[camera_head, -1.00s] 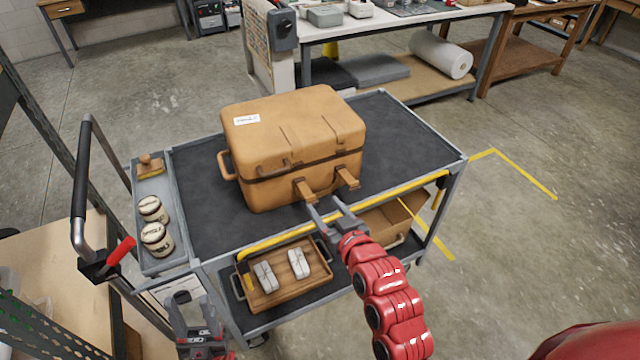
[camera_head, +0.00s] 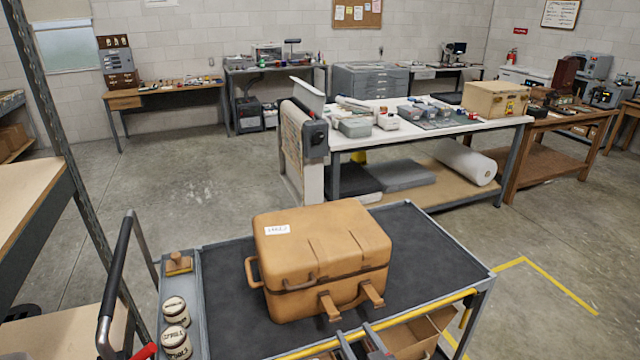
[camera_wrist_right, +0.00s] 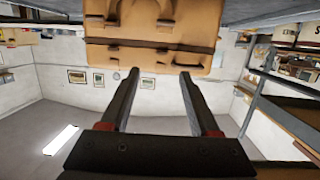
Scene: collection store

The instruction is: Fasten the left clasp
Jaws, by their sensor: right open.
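A tan case (camera_head: 322,246) with a small white label stands closed on the dark top of a cart. It has two strap-like clasps on its front: the left clasp (camera_head: 328,306) and the right clasp (camera_head: 373,294). Both stick outward and down from the seam. My right gripper (camera_head: 361,343) is at the bottom edge of the head view, in front of the clasps, open and empty. In the right wrist view its spread fingers (camera_wrist_right: 158,78) point at the case (camera_wrist_right: 150,50), with a gap between. That view appears upside down. My left gripper is out of view.
The cart (camera_head: 430,250) has a yellow front rail (camera_head: 420,310) and a side tray with two lidded jars (camera_head: 176,325) and a wooden-handled block (camera_head: 178,263). An open box (camera_head: 418,335) is below. A white worktable (camera_head: 440,130) stands behind. The cart top right of the case is clear.

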